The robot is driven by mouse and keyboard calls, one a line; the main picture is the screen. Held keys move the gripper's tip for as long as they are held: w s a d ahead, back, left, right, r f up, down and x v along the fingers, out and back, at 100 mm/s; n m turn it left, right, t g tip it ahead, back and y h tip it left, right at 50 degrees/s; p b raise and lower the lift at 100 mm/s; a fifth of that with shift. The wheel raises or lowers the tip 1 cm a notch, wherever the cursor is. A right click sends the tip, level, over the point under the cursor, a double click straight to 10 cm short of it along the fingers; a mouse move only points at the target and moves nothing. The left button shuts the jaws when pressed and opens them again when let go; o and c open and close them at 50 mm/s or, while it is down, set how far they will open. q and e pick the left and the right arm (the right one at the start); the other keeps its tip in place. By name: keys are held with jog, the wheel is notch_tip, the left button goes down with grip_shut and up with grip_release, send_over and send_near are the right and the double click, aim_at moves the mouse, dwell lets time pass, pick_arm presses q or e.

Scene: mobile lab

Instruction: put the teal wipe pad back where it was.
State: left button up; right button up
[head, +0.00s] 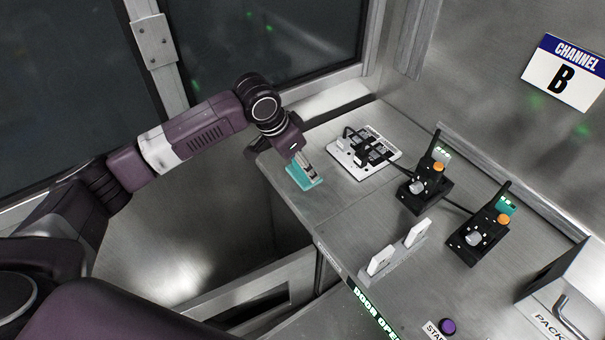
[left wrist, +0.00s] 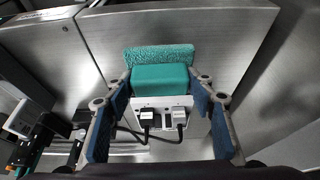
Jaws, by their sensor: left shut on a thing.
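The teal wipe pad (head: 304,177) has a smooth block on top and a fuzzy, wider base, and is near the far left corner of the metal bench. It also shows in the left wrist view (left wrist: 161,78). My left gripper (head: 306,168) is shut on the block of the wipe pad, with one blue-padded finger on each side. I cannot tell whether the base touches the bench top or is just above it. My right gripper is not in view.
Two black radio-like units (head: 425,187) (head: 478,240), white upright holders (head: 380,262) and a purple button (head: 448,326) are farther right. The bench's left edge is close to the pad.

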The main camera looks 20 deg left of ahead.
aim_at(299, 171)
pick_arm(q)
jog(key=shift+f, duration=2.15)
jog(key=o, duration=1)
jog(key=shift+f, duration=0.1)
jog(key=v, duration=1.2)
